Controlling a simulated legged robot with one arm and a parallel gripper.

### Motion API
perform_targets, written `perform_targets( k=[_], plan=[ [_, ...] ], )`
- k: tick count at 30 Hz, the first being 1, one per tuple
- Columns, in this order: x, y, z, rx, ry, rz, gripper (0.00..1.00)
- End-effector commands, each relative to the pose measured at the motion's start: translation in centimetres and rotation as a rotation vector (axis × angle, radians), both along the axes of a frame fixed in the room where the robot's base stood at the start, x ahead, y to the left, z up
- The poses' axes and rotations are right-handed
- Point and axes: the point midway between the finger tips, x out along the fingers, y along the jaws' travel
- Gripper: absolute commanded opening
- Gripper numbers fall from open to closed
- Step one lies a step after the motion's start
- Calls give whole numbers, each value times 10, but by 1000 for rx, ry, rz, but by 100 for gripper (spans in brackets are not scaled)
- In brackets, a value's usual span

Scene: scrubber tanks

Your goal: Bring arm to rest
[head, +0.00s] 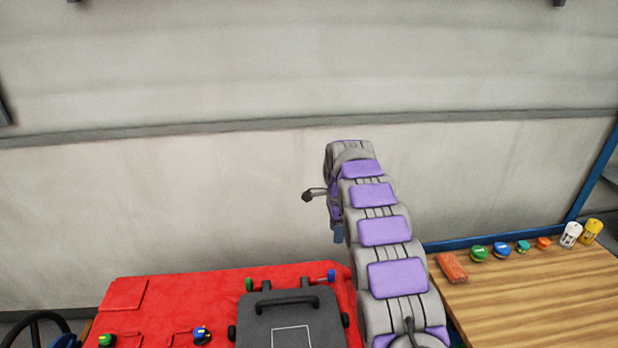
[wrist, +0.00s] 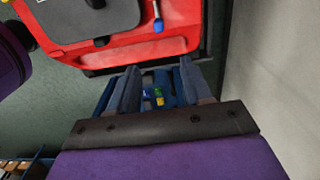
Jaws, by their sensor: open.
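My arm stretches forward in the head view, its purple and grey links reaching up past the red machine (head: 190,290) toward the wall. My gripper (wrist: 158,78) shows in the wrist view with its two dark blue fingers apart and nothing between them. In the head view the gripper is mostly hidden behind the arm. Beyond the fingers, the wrist view shows the red machine top (wrist: 180,25) and small green, blue and yellow items lower down.
A grey lid with a black handle (head: 285,300) sits on the red machine. A pale wall stands behind.

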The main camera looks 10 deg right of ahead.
Motion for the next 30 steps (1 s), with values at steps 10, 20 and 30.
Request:
perform_targets(
  k=[10, 20, 30],
  plan=[
    [-53, 2, 47, -16, 22, 195, 49],
    [-146, 7, 93, -13, 61, 489, 49],
    [-258, 17, 119, 12, 88, 805, 49]
  ],
)
